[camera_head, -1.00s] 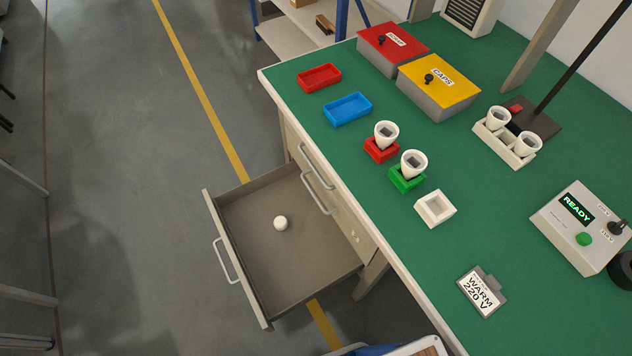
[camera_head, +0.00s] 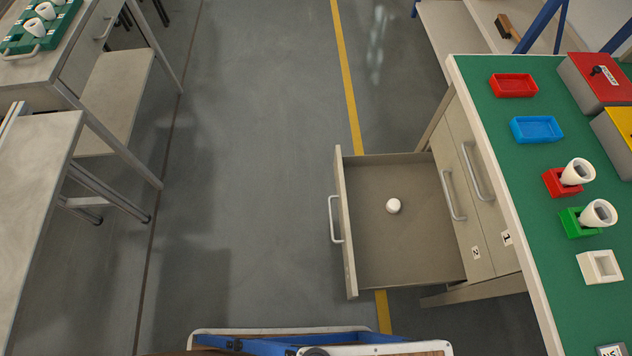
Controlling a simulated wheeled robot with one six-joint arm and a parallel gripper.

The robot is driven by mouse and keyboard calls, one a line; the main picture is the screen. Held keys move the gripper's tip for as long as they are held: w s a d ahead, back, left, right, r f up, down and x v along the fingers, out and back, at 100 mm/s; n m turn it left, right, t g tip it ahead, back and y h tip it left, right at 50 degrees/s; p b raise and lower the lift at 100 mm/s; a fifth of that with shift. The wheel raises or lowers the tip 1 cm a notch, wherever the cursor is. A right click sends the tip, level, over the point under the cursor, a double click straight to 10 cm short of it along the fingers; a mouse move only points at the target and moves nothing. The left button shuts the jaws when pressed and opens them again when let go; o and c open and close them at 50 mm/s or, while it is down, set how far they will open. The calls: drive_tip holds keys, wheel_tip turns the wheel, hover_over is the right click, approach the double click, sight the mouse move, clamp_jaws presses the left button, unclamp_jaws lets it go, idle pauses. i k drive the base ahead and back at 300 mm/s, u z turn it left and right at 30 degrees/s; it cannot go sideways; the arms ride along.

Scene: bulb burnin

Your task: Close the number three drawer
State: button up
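A grey drawer (camera_head: 375,262) stands pulled far out of the bench's left side, below the drawers marked 2 (camera_head: 476,252) and 1 (camera_head: 507,238). Its own number is not visible. Its front panel (camera_head: 346,222) faces left and carries a pale bar handle (camera_head: 335,218). A small white round object (camera_head: 393,205) lies inside, near the middle. The drawers marked 1 and 2 look shut. My gripper is not in view.
The green-topped bench (camera_head: 540,200) on the right holds red and blue trays and cups in coloured holders. Another bench (camera_head: 40,75) and a grey table (camera_head: 30,180) stand at the left. Grey floor (camera_head: 250,150) lies clear left of the open drawer.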

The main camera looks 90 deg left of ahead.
sight(417, 245)
drive_tip(key=u, duration=3.7)
drive_tip(key=k, duration=1.1)
drive_tip(key=z, duration=0.9)
drive_tip(key=i, duration=0.95)
